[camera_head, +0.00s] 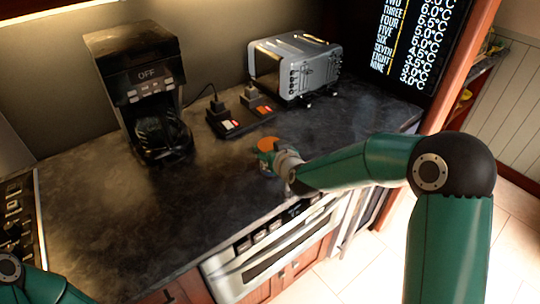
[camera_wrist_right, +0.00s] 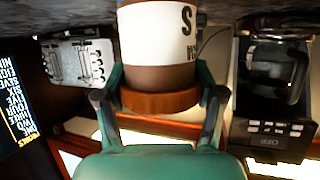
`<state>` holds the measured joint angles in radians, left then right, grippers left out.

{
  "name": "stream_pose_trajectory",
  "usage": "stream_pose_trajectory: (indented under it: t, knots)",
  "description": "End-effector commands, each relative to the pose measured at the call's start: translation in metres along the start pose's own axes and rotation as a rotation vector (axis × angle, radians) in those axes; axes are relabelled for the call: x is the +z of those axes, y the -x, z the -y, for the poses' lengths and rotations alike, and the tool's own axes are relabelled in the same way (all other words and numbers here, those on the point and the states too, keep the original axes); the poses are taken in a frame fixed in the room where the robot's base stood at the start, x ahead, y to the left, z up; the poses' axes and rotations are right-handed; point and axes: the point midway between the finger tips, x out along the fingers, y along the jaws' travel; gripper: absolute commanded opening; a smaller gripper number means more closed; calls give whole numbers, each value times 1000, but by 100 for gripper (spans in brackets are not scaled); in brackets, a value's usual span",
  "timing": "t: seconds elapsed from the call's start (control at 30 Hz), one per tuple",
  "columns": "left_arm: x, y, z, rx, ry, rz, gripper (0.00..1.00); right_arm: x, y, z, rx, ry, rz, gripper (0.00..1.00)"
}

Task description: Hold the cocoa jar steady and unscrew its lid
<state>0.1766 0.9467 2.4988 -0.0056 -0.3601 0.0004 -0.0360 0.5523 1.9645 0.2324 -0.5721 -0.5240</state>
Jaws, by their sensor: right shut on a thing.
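The cocoa jar (camera_head: 264,162) stands upright on the dark counter near its front edge, with an orange-brown lid (camera_head: 267,145) on top. In the right wrist view, which is upside down, the jar (camera_wrist_right: 158,40) is brown with a white label, and its lid (camera_wrist_right: 160,102) is at the lower end. My right gripper (camera_head: 280,164) is shut on the jar from the right. In the wrist view its fingers (camera_wrist_right: 160,97) flank the lid end; the exact contact is hard to tell. My left arm shows only at the lower left corner; its gripper is out of view.
A black coffee maker (camera_head: 140,85) stands at the back left and a silver toaster (camera_head: 305,68) at the back right. The counter's left and front part (camera_head: 120,230) is clear. A drawer microwave (camera_head: 270,255) is below.

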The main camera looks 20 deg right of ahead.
Motion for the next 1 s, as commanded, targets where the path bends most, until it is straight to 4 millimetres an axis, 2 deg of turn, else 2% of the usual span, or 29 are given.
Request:
stream_pose_trajectory:
  t: [0.17,0.37,0.47,0.63,0.8,1.0]
  knots:
    - [0,0,0,0,0,0,100,-6,2,0,1,0,-3,26]
    - [0,1,0,0,0,0,100,-26,10,-1,1,0,-6,26]
    - [0,4,-1,0,0,0,100,-44,18,-1,2,-1,-7,26]
    - [0,16,-6,0,0,0,100,-88,36,0,0,-3,-9,26]
    - [0,40,-14,0,0,0,100,-135,55,0,1,-3,-5,26]
    - [0,62,-22,0,0,0,100,-171,71,0,-1,0,-4,26]
